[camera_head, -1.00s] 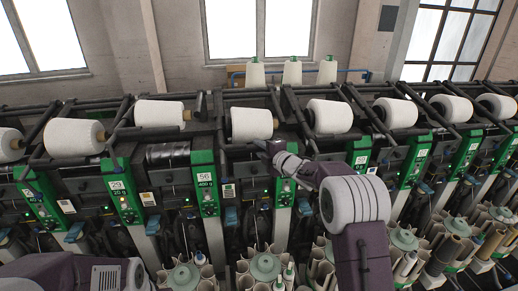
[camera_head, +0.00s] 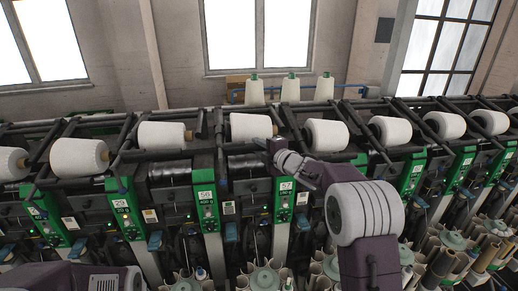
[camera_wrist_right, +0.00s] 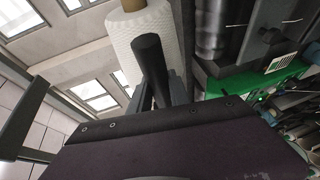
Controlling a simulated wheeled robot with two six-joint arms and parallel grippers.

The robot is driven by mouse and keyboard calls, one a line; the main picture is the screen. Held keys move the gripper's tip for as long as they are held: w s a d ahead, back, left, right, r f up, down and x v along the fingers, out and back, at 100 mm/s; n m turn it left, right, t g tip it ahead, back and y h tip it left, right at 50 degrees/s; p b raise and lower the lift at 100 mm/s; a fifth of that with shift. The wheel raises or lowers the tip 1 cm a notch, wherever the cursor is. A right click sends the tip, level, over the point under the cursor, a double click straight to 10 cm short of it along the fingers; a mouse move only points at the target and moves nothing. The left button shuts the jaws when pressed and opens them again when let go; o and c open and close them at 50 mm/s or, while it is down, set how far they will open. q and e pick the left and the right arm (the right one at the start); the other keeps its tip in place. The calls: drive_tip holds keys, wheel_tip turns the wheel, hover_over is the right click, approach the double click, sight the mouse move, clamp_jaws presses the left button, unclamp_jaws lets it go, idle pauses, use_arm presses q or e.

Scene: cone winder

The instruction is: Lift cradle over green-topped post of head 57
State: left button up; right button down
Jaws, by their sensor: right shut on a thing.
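The green-topped post of head 57 (camera_head: 286,188) stands in the middle of the head view, with a white label on its front. The white yarn package (camera_head: 250,127) of this head sits in its cradle, raised clear of the dark drum (camera_head: 249,163) below. My right gripper (camera_head: 270,148) is at the right end of this package, above the post, and is shut on the cradle's handle. In the right wrist view a dark round handle (camera_wrist_right: 150,58) stands up in front of the white package (camera_wrist_right: 145,30). My left gripper is out of view.
Neighbouring heads carry white packages (camera_head: 162,135) (camera_head: 327,135) on both sides. The post of head 56 (camera_head: 207,205) stands to the left. Three cones (camera_head: 290,88) stand behind the machine. Tube magazines (camera_head: 265,279) fill the front below.

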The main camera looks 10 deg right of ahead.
drive_tip(key=c, duration=1.2)
unclamp_jaws()
drive_tip(key=shift+f, duration=0.15)
drive_tip(key=shift+c, duration=0.2)
drive_tip(key=b+v, duration=0.3)
drive_tip(key=v, duration=0.6)
drive_tip(key=shift+w, duration=0.1)
drive_tip(key=shift+a, duration=0.1)
